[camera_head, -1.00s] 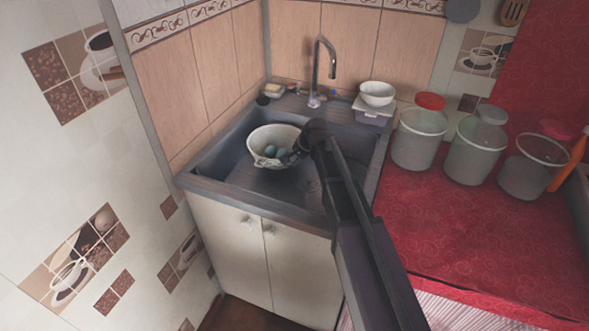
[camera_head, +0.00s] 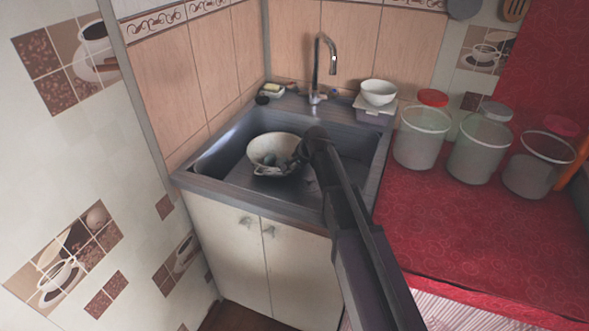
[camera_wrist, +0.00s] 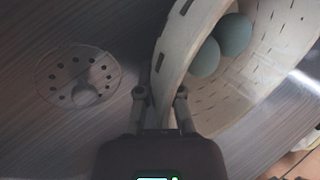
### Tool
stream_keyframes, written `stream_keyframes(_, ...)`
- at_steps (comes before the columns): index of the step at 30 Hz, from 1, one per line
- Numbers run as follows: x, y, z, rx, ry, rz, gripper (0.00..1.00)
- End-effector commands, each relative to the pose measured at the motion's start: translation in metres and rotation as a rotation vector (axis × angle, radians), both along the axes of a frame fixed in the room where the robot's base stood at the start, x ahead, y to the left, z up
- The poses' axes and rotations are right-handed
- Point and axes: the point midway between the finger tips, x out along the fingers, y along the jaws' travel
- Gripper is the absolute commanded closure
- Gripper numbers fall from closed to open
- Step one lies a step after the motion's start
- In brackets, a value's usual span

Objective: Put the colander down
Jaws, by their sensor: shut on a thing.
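The colander (camera_head: 262,146) is a pale, slotted bowl inside the sink basin, at the basin's left middle in the head view. Round blue-grey things lie in it, two of them clear in the wrist view (camera_wrist: 233,35). My gripper (camera_wrist: 163,93) is shut on the colander's wall, one finger on each side of it; the wall also shows in the wrist view (camera_wrist: 176,55). In the head view my arm hides the colander's right side. The sink (camera_head: 222,167) is dark grey metal. I cannot tell whether the colander touches its floor.
A drain (camera_wrist: 78,78) lies beside the colander in the wrist view. The tap (camera_head: 317,68) stands behind the basin. A white bowl (camera_head: 378,92) sits on a container at the back right. Several lidded tubs (camera_head: 421,140) stand on the red counter (camera_head: 455,225).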

Motion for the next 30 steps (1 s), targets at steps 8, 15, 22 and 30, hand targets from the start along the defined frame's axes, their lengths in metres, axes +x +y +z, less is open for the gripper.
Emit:
stream_keyframes(8, 0.000, 0.000, -0.003, 0.000, 0.000, 0.000, 0.62)
stream_keyframes(15, 0.000, 0.000, -0.003, 0.000, 0.000, 0.000, 0.57)
stream_keyframes(22, 0.000, 0.000, -0.001, 0.000, 0.000, 0.000, 0.57)
stream_keyframes(30, -0.003, -0.003, 0.009, 0.000, 0.000, 0.000, 0.57)
